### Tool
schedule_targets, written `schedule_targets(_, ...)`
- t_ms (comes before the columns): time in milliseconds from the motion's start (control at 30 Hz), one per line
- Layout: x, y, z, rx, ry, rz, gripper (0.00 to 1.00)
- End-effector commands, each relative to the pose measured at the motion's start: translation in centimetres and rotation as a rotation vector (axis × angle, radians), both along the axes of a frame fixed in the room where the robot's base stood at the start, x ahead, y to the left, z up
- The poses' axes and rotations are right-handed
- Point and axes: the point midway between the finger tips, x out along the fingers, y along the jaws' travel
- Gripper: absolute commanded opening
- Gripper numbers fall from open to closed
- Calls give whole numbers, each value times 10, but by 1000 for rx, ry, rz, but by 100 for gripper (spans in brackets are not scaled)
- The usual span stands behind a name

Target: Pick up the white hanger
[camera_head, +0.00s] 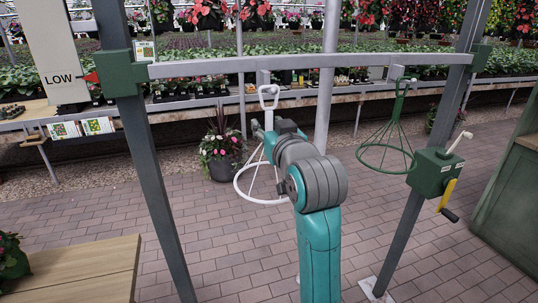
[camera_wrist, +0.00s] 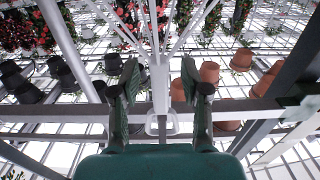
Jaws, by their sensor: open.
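The white hanger hangs from a peg on the grey crossbar in the head view. Its loop handle (camera_head: 268,91) is at the top, thin rods spread downward, and a wide ring (camera_head: 246,196) is at the bottom. My arm covers the right part of the ring and some rods. My gripper is mostly hidden behind my wrist in the head view. In the wrist view my gripper (camera_wrist: 161,80) is open, with its two dark green fingers apart and nothing clearly held. A pale loop (camera_wrist: 160,128) shows between the fingers; I cannot tell whether it is the hanger's handle.
A green hanger (camera_head: 385,158) hangs further right on the crossbar (camera_head: 330,62). A green crank box (camera_head: 434,172) sits on the right post. A flower pot (camera_head: 222,160) stands behind the white hanger. A wooden bench (camera_head: 85,272) is at lower left. The brick floor is mostly clear.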

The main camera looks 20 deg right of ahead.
Motion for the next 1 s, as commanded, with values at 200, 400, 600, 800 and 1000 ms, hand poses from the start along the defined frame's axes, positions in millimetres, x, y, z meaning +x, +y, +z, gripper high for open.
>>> schedule_targets(200, 0, 0, 0, 0, 0, 0, 31)
schedule_targets(400, 0, 0, 0, 0, 0, 0, 0)
schedule_targets(600, -1, 0, 0, 0, -1, 0, 0)
schedule_targets(800, 0, 0, 2, 0, -1, 0, 0)
schedule_targets(1000, 5, 0, 8, 0, -2, 0, 0)
